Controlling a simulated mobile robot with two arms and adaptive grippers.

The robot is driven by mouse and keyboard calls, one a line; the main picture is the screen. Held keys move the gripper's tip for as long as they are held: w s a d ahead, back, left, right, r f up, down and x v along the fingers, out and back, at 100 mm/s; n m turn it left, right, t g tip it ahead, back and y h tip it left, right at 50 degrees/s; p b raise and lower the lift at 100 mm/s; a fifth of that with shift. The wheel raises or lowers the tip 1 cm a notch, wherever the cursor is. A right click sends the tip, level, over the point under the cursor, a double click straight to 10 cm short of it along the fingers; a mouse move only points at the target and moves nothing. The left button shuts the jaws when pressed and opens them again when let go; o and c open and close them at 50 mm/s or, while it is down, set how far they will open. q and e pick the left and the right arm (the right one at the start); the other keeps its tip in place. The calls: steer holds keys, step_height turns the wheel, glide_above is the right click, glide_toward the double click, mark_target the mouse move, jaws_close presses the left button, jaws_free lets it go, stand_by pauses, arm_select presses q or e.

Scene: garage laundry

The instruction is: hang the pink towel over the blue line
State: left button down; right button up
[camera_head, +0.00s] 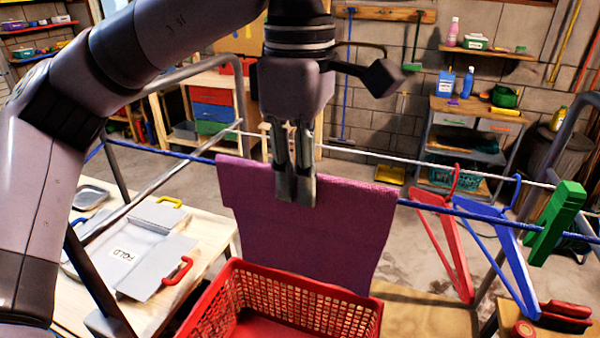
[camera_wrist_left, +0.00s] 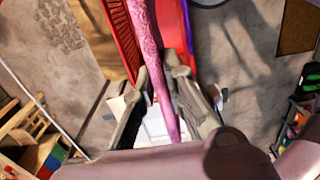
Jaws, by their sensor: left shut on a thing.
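The pink towel (camera_head: 340,235) shows as a broad magenta sheet in the head view. It hangs in front of the blue line (camera_head: 470,214), its top edge slightly above the line's height. I cannot tell whether part of it lies behind the line. My left gripper (camera_head: 296,198) is shut on the towel's upper middle, fingers pointing down. In the left wrist view the towel (camera_wrist_left: 150,55) is a narrow strip running between the left gripper's fingers (camera_wrist_left: 168,108). My right gripper is not in view.
A red basket (camera_head: 300,295) stands below the towel. Red (camera_head: 455,250) and blue (camera_head: 505,250) hangers and a green clothespin (camera_head: 557,222) are to the right on the lines. A white line (camera_head: 390,160) runs behind. A table with a folding board (camera_head: 135,250) is at left.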

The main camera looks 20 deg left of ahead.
arm_select(q)
steer(key=c, duration=1.6)
jaws_free()
steer(key=shift+o, duration=0.2)
step_height(320, 180, up, 12)
